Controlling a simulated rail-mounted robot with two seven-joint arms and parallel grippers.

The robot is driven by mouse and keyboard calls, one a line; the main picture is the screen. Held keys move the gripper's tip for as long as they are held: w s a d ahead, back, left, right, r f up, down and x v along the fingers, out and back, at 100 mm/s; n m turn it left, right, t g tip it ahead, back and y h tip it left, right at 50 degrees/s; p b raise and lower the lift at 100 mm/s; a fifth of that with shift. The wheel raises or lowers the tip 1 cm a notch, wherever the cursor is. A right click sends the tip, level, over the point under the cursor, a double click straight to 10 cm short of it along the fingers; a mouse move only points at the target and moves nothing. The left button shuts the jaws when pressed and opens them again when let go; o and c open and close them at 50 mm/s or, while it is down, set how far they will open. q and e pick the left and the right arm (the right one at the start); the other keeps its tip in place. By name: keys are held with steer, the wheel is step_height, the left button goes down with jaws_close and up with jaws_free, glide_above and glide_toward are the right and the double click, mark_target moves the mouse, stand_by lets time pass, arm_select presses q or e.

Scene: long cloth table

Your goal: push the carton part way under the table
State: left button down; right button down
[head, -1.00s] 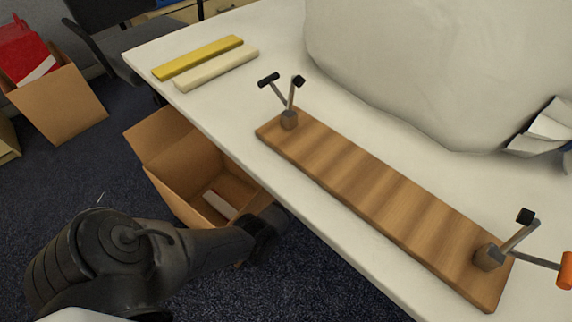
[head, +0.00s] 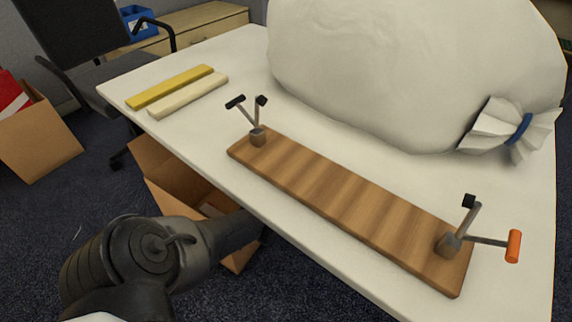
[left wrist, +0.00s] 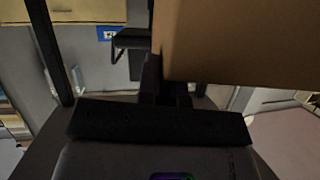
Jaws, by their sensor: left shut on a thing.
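The open brown carton (head: 160,172) stands on the floor at the long table's (head: 310,250) near left edge. The tabletop covers its far part; its raised flap and part of its inside still show. My left arm comes in from the lower left and reaches the carton's near side, its end partly hidden by the table edge in the head view. In the left wrist view my left gripper (left wrist: 158,88) is dark and shut on the carton wall, with cardboard (left wrist: 240,45) filling the upper right. My right gripper is not in view.
On the table lie a wooden board (head: 345,205) with metal fittings, yellow (head: 170,87) and cream (head: 188,96) bars, and a big white sack (head: 400,70). Another carton (head: 38,135) stands at far left, near a dark chair (head: 75,40). Carpet is clear between the cartons.

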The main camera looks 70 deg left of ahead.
arm_select(q)
steer(key=shift+w+a, duration=0.1)
steer(key=shift+w, duration=0.15)
steer(key=c, duration=1.2)
jaws_free()
steer(key=shift+w, duration=0.15)
steer(key=v, duration=1.2)
steer(key=shift+r+p, duration=0.15)
steer(key=shift+p, duration=0.3)
